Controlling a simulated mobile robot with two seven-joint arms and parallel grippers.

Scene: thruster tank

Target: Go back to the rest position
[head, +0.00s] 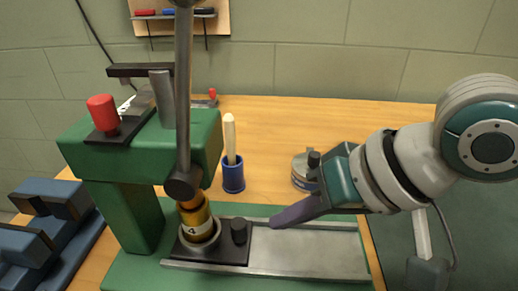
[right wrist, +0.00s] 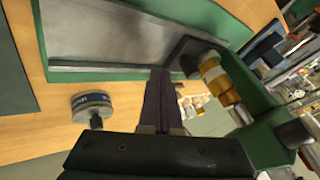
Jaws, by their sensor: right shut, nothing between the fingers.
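My right gripper (head: 276,222) is shut and empty. The closed fingers also show in the right wrist view (right wrist: 158,90). A gold cylinder labelled 4 (head: 195,215) stands upright in a round metal seat on the black plate, under the ram of the green press (head: 140,150). It also shows in the right wrist view (right wrist: 213,76). My left gripper is not in view.
A blue cup with a pale-handled tool (head: 233,177) and a round tin (head: 302,170) stand on the wooden table (head: 290,125) behind the channel. A blue vise-like object (head: 45,230) is at the far left. The table's back right is clear.

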